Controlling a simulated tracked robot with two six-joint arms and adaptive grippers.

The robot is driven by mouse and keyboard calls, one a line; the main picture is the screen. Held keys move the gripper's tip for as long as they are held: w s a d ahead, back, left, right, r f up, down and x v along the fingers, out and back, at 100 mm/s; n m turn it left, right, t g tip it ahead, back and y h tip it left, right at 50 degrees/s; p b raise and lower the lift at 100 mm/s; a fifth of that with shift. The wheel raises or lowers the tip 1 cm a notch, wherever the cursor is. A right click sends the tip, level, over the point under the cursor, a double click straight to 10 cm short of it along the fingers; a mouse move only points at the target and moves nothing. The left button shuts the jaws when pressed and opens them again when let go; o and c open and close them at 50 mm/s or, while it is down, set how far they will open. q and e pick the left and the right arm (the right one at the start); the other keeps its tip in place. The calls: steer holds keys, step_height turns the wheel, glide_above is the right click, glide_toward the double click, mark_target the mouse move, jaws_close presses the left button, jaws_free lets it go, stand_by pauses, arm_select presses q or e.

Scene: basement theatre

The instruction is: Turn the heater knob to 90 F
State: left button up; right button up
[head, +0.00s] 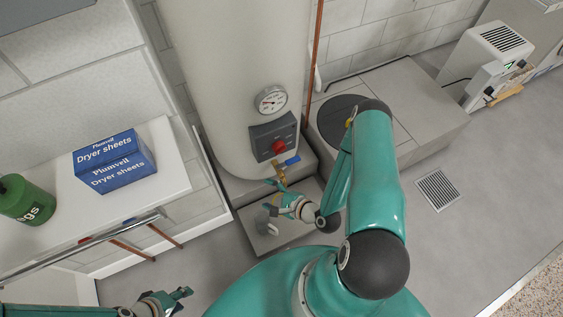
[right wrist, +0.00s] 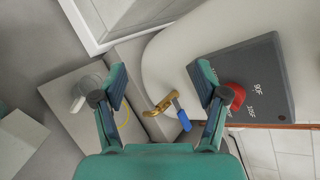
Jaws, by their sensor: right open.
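The heater (head: 235,75) is a tall cream tank with a grey control panel (head: 262,133) low on its front. A red knob (head: 278,147) sits on the panel. In the right wrist view the red knob (right wrist: 237,95) shows at the right, partly hidden behind a finger, on the panel (right wrist: 262,70) with a 90F mark and another printed mark. The knob's exact setting cannot be read. My right gripper (right wrist: 160,72) is open and empty, below the knob in the head view (head: 274,196). My left gripper (head: 178,297) is at the bottom left, away from the heater.
A brass valve with a blue handle (right wrist: 182,115) lies between my right fingers in the wrist view, just below the panel. A round gauge (head: 271,99) is above the panel. A counter (head: 160,185) at left holds a blue dryer sheets box (head: 114,161) and green container (head: 25,200).

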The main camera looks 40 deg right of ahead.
mark_target(281, 151)
steer(key=s+d+f+m+t+h+b, duration=0.1)
steer(key=s+d+m+t+h+b, duration=0.55)
steer(key=m, duration=0.85)
steer(key=shift+g+h, duration=0.45)
steer(key=shift+g, duration=0.4)
steer(key=x, duration=0.5)
steer(key=d+p+x, duration=0.1)
steer(key=x, duration=0.5)
steer(key=d+p+x, duration=0.1)
steer(key=x, duration=0.5)
steer(key=shift+s+d+f, duration=0.15)
steer(key=shift+s+d, duration=0.15)
arm_select(q)
step_height(281, 151, down, 6)
steer(key=shift+f, duration=0.25)
arm_select(e)
steer(key=c, duration=1.2)
steer(key=shift+o, duration=0.2)
